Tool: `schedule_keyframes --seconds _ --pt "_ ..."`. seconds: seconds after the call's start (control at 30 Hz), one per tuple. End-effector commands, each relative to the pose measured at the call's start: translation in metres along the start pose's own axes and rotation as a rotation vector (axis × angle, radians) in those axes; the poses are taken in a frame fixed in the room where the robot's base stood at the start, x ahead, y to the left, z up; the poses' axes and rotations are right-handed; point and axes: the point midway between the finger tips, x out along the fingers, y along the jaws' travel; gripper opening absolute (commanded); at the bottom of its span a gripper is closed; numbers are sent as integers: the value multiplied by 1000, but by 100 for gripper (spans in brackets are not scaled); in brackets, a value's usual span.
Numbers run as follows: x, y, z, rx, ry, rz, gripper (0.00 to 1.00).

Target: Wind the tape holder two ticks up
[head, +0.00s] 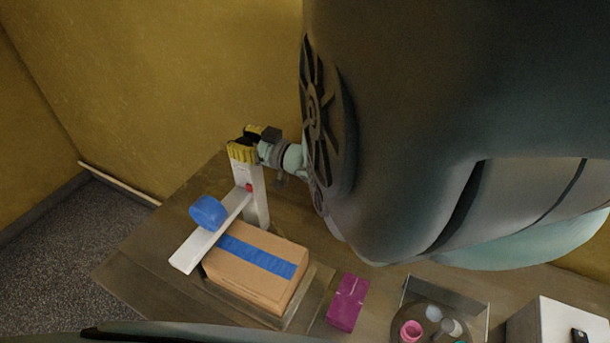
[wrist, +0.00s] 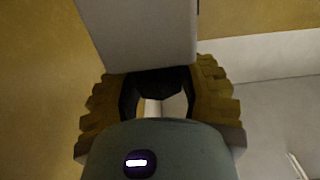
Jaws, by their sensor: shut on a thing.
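The tape holder is a white upright post (head: 256,195) with a long white cross arm (head: 208,238) bearing a blue tape roll (head: 208,212). A small red part (head: 249,187) sits where arm and post meet. A yellow ribbed knob (head: 242,153) tops the post. My gripper (head: 257,138) is at the knob from the right and back, shut on it. In the wrist view, yellow ribbed sides (wrist: 212,100) show on both sides of my gripper's dark fingers (wrist: 157,84), below the pale post (wrist: 140,35). Tick marks are too small to read.
A cardboard box (head: 255,279) with a blue tape strip lies under the cross arm. To its right are a magenta box (head: 347,302), a tray (head: 446,292) with small round items, and a white box (head: 555,325). My arm covers the upper right. The table's left side is clear.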

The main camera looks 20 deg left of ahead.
Motion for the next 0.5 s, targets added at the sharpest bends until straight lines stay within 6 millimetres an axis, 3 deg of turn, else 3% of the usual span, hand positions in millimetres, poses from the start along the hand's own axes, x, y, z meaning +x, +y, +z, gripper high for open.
schedule_keyframes --seconds 0.5 --pt "-3 0 -1 4 6 -109 8"
